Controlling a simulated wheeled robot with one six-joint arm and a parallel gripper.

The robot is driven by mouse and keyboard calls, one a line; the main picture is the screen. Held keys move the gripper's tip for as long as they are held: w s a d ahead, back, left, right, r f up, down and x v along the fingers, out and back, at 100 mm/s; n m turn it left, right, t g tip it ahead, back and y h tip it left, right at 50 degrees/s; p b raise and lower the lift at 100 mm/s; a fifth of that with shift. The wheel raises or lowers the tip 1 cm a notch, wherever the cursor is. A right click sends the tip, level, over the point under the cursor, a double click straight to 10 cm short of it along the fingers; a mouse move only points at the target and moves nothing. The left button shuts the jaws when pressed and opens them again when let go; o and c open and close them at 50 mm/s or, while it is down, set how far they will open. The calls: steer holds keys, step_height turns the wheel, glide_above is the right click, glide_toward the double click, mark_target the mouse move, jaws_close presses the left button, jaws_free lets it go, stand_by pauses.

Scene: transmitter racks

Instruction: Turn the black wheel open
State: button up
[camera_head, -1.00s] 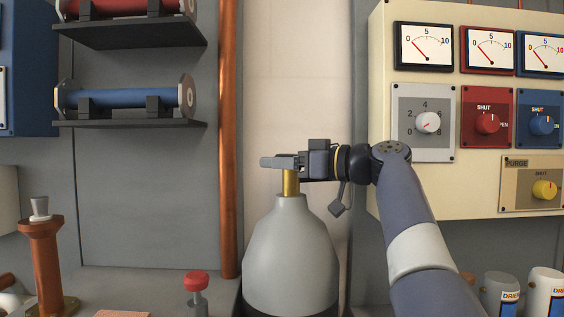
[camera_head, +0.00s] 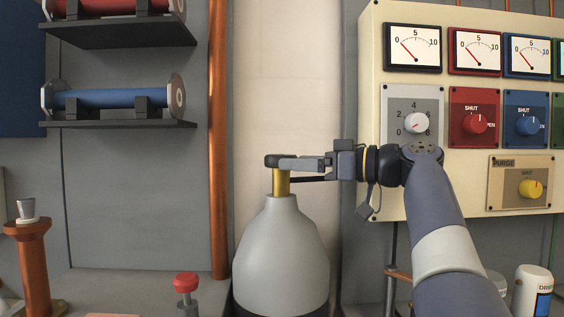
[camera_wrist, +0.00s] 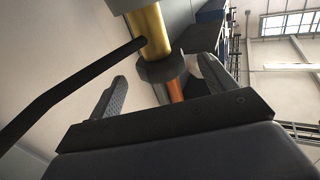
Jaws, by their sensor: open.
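The black wheel (camera_head: 271,161) sits on top of the brass valve (camera_head: 282,183) of a grey gas cylinder (camera_head: 282,250). Its left part shows in the head view, and my gripper hides the rest. My gripper (camera_head: 284,163) comes in from the right at wheel height. In the wrist view, my gripper (camera_wrist: 162,72) is open, with one finger on each side. The wheel (camera_wrist: 160,68) shows dark grey in the gap, at the end of the brass valve (camera_wrist: 149,30). I cannot tell whether a finger touches it.
A thin dark pipe (camera_wrist: 70,78) runs from the valve. A copper pipe (camera_head: 218,140) stands upright left of the cylinder. A cream panel (camera_head: 375,100) with gauges and knobs is at the right, behind my arm. A red-capped post (camera_head: 186,284) is at lower left.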

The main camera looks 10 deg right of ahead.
mark_target(273, 162)
steer(key=shift+v, duration=2.15)
steer(key=shift+a, duration=0.1)
steer(key=x, duration=1)
steer(key=shift+w+a, duration=0.2)
steer(key=shift+w, duration=0.05)
steer(key=shift+t+b, duration=0.3)
steer(key=shift+w, duration=0.1)
